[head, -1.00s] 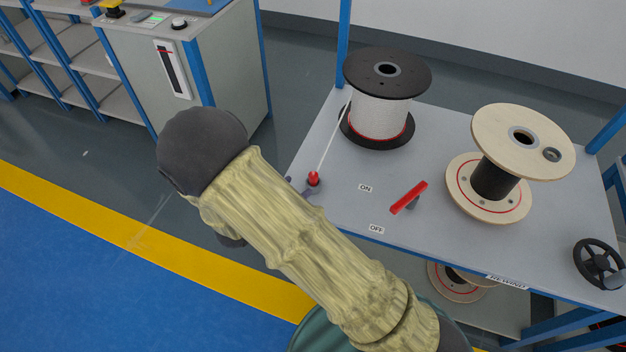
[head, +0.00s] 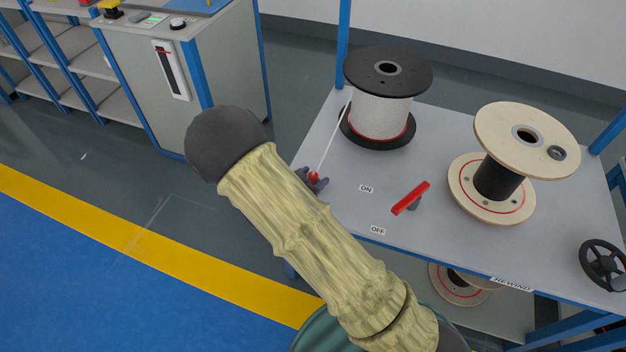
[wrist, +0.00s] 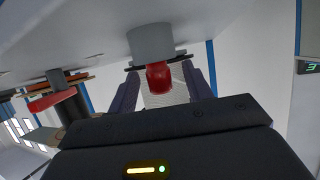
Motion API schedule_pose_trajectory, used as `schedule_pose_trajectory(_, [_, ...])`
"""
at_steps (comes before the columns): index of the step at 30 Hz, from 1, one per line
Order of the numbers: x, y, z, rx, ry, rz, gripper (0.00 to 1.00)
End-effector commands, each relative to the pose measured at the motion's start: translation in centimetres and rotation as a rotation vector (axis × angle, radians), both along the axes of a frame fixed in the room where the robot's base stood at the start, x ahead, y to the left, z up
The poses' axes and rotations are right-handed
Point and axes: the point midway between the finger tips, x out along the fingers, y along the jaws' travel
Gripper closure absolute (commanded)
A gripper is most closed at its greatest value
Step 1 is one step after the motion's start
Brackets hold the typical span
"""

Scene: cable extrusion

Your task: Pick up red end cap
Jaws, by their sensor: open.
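The red end cap (head: 314,177) sits at the end of a white cable (head: 333,135) that runs from the black-flanged spool (head: 384,112), near the table's left edge. My gripper (head: 312,181) is at the cap, with its dark fingers spread. In the wrist view the cap (wrist: 159,77) shows between the two fingers of my gripper (wrist: 161,86), with gaps visible on both sides. The lower part of my gripper in the head view is hidden behind my sleeved arm.
On the grey table (head: 340,205) stand a red switch handle (head: 410,197) between ON and OFF labels, a wooden spool (head: 497,178) and a black handwheel (head: 603,265). A grey machine cabinet (head: 225,75) stands at the left, with open floor between.

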Motion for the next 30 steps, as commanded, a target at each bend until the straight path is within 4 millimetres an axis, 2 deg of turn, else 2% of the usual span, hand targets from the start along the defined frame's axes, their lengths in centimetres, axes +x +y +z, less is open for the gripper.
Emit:
schedule_pose_trajectory(1, [0.6,-0.5,-0.8,-0.002,0.0,-0.003,0.5])
schedule_pose_trajectory(6, [1.9,-1.4,-1.2,-0.001,0.0,-0.002,0.5])
schedule_pose_trajectory(22, [2.0,-1.3,-1.1,0.0,0.0,0.002,0.5])
schedule_pose_trajectory(30, [2.0,-1.4,-1.1,0.0,0.0,0.0,0.97])
